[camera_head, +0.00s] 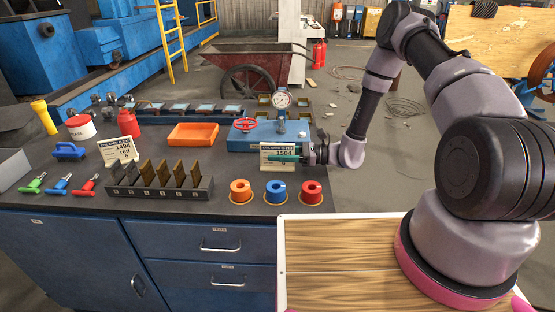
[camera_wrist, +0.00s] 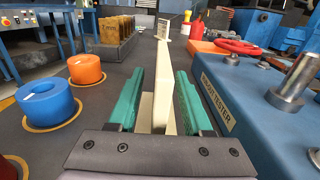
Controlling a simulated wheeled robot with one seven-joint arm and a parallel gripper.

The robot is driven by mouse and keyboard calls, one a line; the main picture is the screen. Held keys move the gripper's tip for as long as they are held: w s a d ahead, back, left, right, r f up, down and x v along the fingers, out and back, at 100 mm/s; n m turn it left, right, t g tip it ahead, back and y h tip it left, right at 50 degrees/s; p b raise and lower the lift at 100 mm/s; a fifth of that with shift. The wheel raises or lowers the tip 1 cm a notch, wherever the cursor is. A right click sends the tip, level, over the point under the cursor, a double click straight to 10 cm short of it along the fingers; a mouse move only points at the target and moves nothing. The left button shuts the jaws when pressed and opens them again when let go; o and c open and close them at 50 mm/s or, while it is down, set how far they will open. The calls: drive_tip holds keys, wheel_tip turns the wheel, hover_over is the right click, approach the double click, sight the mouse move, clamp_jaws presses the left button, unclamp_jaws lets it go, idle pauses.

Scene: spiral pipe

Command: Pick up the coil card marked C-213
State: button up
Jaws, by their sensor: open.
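A cream card (camera_head: 277,150) with the large number 1504 stands upright at the front of the blue tester; its smaller header lettering is too small to read. My gripper (camera_head: 285,158) is at this card, reaching in from the right, and its fingers cover part of it. In the wrist view the card (camera_wrist: 167,88) stands edge-on between my open green fingers (camera_wrist: 158,100), with a gap visible on the right side. A second card (camera_head: 117,150), reading 1494 and red, stands farther left. I cannot read C-213 on either card.
The blue tester (camera_head: 262,136) with its gauge and red handwheel is close to my gripper. Orange, blue and red spools (camera_head: 276,191) stand in front. A dark slotted rack (camera_head: 160,187) and an orange tray (camera_head: 193,134) lie left.

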clamp_jaws()
